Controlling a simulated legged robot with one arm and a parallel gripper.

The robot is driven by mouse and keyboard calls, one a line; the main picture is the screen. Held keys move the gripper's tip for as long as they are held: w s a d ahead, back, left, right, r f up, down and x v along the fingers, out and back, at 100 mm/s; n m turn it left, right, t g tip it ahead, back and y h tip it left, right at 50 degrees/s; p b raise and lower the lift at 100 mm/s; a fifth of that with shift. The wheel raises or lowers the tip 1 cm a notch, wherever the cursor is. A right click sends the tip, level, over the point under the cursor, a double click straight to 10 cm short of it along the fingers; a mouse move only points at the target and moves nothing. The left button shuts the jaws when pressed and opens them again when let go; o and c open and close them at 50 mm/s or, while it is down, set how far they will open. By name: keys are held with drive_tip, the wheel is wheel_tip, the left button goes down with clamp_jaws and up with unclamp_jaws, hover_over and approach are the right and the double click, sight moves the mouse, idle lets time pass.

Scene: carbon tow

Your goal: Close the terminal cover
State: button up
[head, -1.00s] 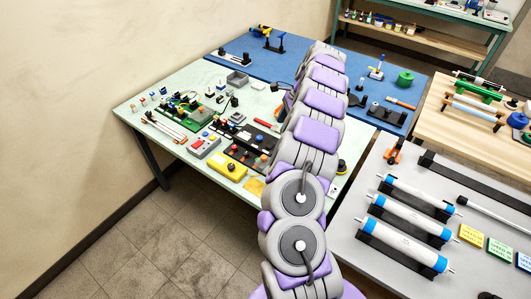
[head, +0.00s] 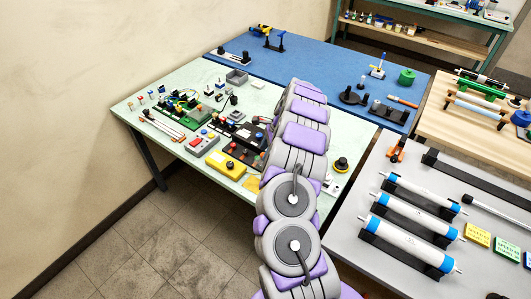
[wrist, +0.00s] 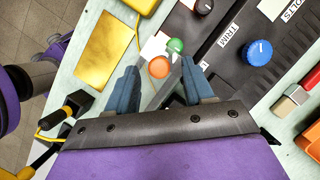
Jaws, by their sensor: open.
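In the wrist view my gripper (wrist: 160,66) is open, with one blue-grey finger on each side. Between and just beyond the fingertips are an orange round terminal (wrist: 159,67) and a green round terminal (wrist: 175,45). A narrow grey piece (wrist: 163,92) slants between the fingers; I cannot tell whether it is the terminal cover. These lie beside a black instrument panel (wrist: 222,62) with a blue knob (wrist: 258,52) and white labels. In the head view the black panel (head: 240,134) is partly hidden by my arm, and my gripper is hidden.
The pale green table (head: 190,82) holds a yellow box (head: 226,165), a grey box with coloured buttons (head: 202,142) and a green board (head: 183,107). A yellow plate (wrist: 104,48) and black-and-yellow connectors (wrist: 72,105) lie left in the wrist view. A blue mat (head: 315,65) is behind.

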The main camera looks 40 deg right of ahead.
drive_tip(key=shift+w+a+f, duration=0.1)
drive_tip(key=shift+a+f, duration=0.05)
drive_tip(key=shift+f, duration=0.15)
drive_tip(key=shift+c, duration=0.2)
clamp_jaws()
idle(0.3)
